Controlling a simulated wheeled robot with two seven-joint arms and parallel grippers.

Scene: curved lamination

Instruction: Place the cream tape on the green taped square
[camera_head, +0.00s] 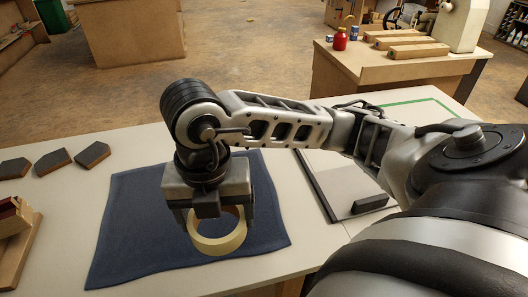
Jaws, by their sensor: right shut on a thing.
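The cream tape (220,246) is a ring held in my right gripper (218,214). The gripper points down with its fingers shut on the ring, and the ring looks tilted. Tape and gripper are over the dark blue cloth (130,240); I cannot tell whether the tape touches it. The green taped square (408,102) is on the table at the far right. Only part of its green outline shows, because my right arm hides the rest. My left gripper is not in view.
A grey board (330,170) with a black block (370,203) lies right of the cloth, partly under my arm. Several dark-topped wooden blocks (52,163) lie at the left. A wooden piece (20,245) stands at the left edge. A separate bench (395,75) stands behind.

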